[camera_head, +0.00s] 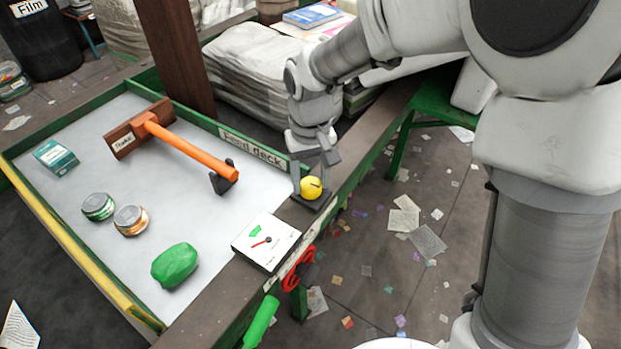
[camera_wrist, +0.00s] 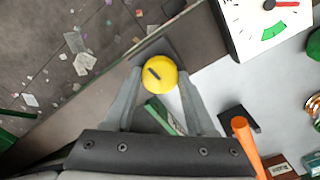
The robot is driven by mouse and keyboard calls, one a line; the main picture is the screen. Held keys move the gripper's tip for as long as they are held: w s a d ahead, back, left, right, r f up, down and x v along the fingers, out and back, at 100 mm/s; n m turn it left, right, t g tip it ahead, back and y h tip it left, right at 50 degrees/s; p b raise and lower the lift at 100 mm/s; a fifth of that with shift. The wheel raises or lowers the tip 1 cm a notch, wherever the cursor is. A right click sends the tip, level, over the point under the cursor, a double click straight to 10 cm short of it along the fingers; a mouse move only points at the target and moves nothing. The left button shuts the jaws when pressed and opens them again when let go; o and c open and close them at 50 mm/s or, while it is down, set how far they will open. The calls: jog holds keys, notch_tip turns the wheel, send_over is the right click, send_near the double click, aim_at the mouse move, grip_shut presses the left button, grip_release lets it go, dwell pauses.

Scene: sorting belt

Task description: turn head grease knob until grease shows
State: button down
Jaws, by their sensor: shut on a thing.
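The grease knob, a round yellow knob (camera_head: 311,187) with a dark mark on top, sits on a dark base on the frame rail. It also shows in the wrist view (camera_wrist: 159,75), its dark mark slanting. My gripper (camera_head: 312,180) is above the rail, pointing down, its fingers on either side of the knob. In the wrist view my gripper (camera_wrist: 158,85) is shut on the knob. A white gauge (camera_head: 266,241) with a red needle and a green zone lies on the rail nearby; it also shows in the wrist view (camera_wrist: 268,22). I see no grease around the knob.
The white feed deck (camera_head: 110,250) holds an orange-handled tool (camera_head: 190,152), a green lump (camera_head: 175,265), two tins and a teal box (camera_head: 55,157). A red handwheel (camera_head: 299,268) and a green lever (camera_head: 261,322) are on the rail's side. Paper scraps litter the floor.

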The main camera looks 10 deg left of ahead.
aim_at(312, 184)
dwell(0.4)
jog(key=shift+c, duration=1.1)
grip_release()
notch_tip(312, 184, up, 18)
jog(key=p, duration=0.2)
jog(key=shift+f, duration=0.25)
jog(key=shift+d, duration=0.15)
jog(key=s+d+m+t, duration=0.2)
jog(key=s+d, duration=0.5)
jog(key=d, duration=0.4)
jog(key=s+d+m+t, duration=0.3)
jog(key=s+d, duration=0.3)
jog(key=d, duration=0.6)
jog(key=shift+s+m+t, duration=0.3)
jog(key=shift+s, duration=0.1)
